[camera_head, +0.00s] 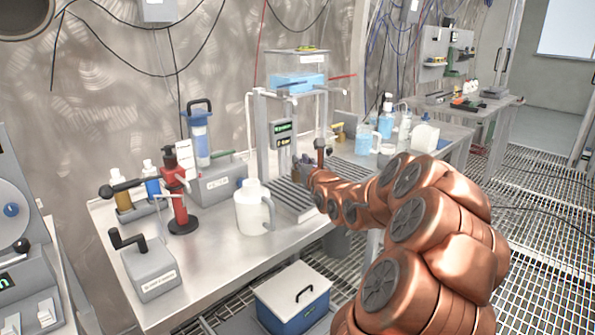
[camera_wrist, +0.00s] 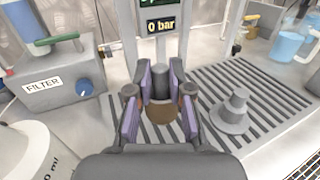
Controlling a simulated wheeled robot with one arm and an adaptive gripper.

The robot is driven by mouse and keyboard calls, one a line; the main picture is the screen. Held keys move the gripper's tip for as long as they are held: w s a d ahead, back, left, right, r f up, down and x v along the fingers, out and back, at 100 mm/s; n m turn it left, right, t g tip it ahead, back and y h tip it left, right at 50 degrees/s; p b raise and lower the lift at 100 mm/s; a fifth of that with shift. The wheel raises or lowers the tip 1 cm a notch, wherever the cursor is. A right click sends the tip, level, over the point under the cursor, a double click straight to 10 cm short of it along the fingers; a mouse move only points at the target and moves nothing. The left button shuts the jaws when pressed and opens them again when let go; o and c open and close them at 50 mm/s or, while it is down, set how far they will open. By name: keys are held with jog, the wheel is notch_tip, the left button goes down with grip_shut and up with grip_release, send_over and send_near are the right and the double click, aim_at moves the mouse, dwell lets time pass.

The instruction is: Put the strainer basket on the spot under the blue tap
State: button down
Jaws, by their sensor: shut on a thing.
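My gripper (camera_wrist: 160,105) has purple-padded fingers closed around a small round brownish cup (camera_wrist: 160,116), which looks like the strainer basket. A dark grey cylinder (camera_wrist: 160,80) shows between the fingertips; I cannot tell whether it belongs to the cup. In the head view my gripper (camera_head: 303,168) is over the slatted drain tray (camera_head: 292,197), at the front of the dispenser stand, and the basket is hard to make out. The blue tap lever (camera_head: 285,88) sticks out at the left of the raised water tank (camera_head: 300,68). The spot below it is largely hidden by my gripper and the stand.
A grey cone-shaped piece (camera_wrist: 232,110) stands on the slats right of my gripper. A white jug (camera_head: 252,207) stands close at left, with the grey filter box (camera_head: 220,182) behind it. A red-handled tap lever (camera_head: 342,76) sits at the tank's right.

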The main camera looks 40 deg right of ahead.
aim_at(298, 171)
jog(key=shift+w, duration=0.8)
jog(key=shift+w+d+f, duration=0.1)
jog(key=shift+w+f, duration=0.1)
jog(key=shift+w, duration=0.1)
jog(key=shift+s+f, duration=0.1)
jog(key=shift+f, duration=1.5)
jog(key=shift+f, duration=0.15)
jog(key=c, duration=1.1)
grip_release()
